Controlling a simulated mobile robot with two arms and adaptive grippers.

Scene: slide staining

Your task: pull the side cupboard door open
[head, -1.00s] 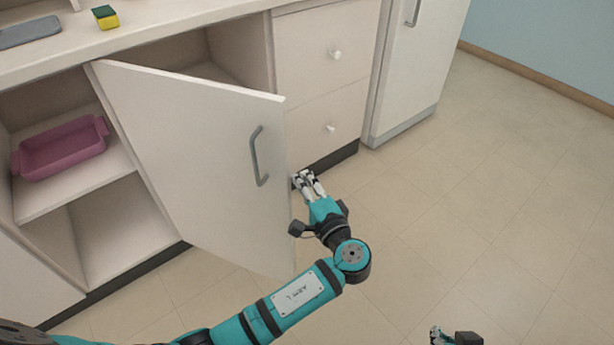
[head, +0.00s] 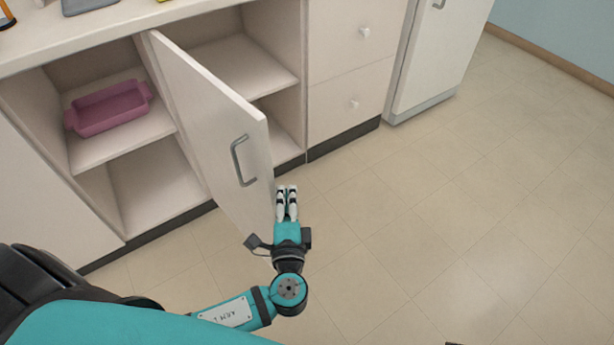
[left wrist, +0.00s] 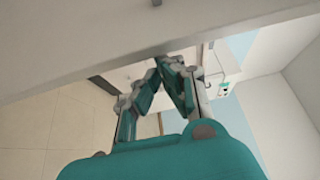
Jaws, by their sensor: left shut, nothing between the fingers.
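The side cupboard door (head: 205,125) stands ajar in the head view, swung out from the cabinet so shelves show on both sides of it. Its grey bar handle (head: 241,162) is on the outer face, near the free edge. My left gripper (head: 287,190) is shut and empty beside the door's free edge, below and right of the handle. In the left wrist view the gripper's fingertips (left wrist: 170,62) meet close under a pale panel (left wrist: 130,35). I cannot tell whether they touch it. My right gripper is not in view.
A pink tray (head: 108,108) sits on the cupboard shelf left of the door. Drawers with round white knobs (head: 364,33) are to the right, then a tall white unit (head: 428,60). The tiled floor (head: 420,220) at right is clear.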

